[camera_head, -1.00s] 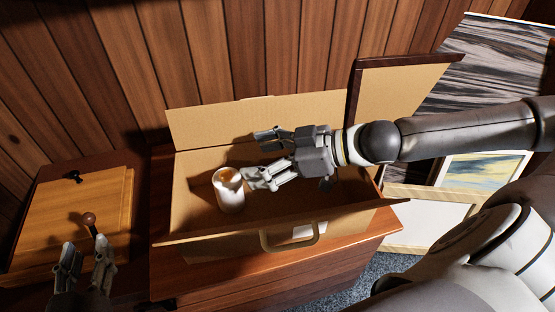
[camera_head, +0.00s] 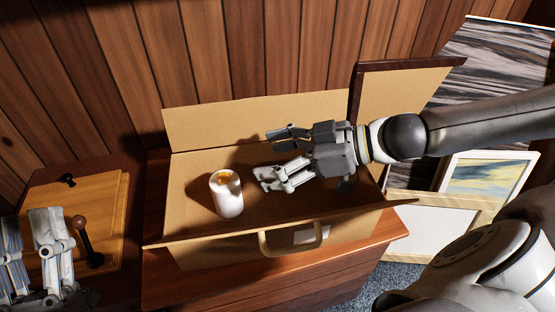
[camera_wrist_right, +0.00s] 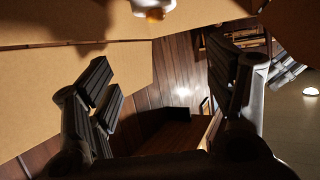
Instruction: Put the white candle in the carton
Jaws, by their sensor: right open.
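The white candle (camera_head: 226,198), with an orange-brown top, stands about upright inside the open carton (camera_head: 215,124), near its front left part. My right gripper (camera_head: 272,158) is open and empty, over the carton to the right of the candle, with a clear gap between them. The candle also shows partly at the top edge of the right wrist view (camera_wrist_right: 154,10), outside the open fingers (camera_wrist_right: 160,90). My left gripper (camera_head: 28,222) is at the lower left, its fingers apart with nothing between them.
The carton sits on a reddish wooden cabinet (camera_head: 240,277) against the panelled wall. A wooden board (camera_head: 98,190) with a dark knobbed handle (camera_head: 84,240) lies at the left. Framed pictures (camera_head: 486,180) lean at the right. The carton's handle (camera_head: 290,240) is in front.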

